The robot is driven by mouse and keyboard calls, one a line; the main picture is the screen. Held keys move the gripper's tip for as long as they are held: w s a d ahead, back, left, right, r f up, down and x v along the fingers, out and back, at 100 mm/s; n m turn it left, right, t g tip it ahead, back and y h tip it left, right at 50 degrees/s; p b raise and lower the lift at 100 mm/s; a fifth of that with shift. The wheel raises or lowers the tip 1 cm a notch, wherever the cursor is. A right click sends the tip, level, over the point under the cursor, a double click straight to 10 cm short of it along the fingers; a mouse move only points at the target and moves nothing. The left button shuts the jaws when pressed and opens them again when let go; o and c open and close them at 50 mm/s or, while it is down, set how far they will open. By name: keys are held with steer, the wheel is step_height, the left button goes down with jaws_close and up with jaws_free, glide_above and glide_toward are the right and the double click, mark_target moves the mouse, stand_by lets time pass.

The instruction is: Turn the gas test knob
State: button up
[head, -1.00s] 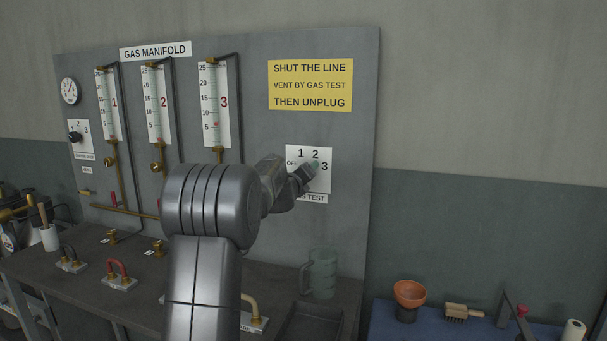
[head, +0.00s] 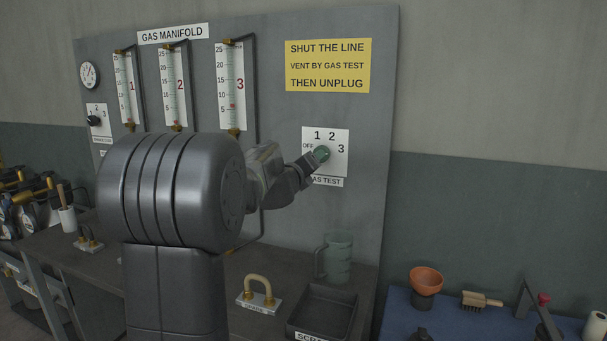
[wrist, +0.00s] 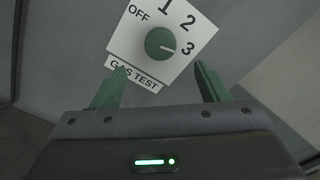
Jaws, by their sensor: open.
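The gas test knob (head: 321,154) is a round green knob on a white plate (head: 339,139) marked OFF, 1, 2, 3, with a GAS TEST label (head: 328,182) below. In the wrist view the knob (wrist: 160,42) shows whole, with a light pointer mark aimed toward the 3. My gripper (wrist: 160,80) is open, its two green fingers apart, below the knob in the wrist view. Nothing is between the fingers, and they do not touch the knob. In the head view my gripper (head: 309,166) is just in front of the plate's lower left; its fingertips are hard to make out there.
The grey manifold panel carries gauge tubes (head: 230,85), a second knob (head: 94,121) at far left and a yellow sign (head: 328,65). A glass mug (head: 338,257) and a dark tray (head: 325,311) stand on the bench below. The panel right of the plate is clear.

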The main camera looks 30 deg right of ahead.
steer(key=v, duration=0.3)
steer(key=shift+a, duration=0.15)
stand_by(0.5)
steer(key=p+x, duration=0.4)
steer(key=x, duration=0.9)
steer(key=shift+d, duration=0.35)
steer(key=shift+a, duration=0.1)
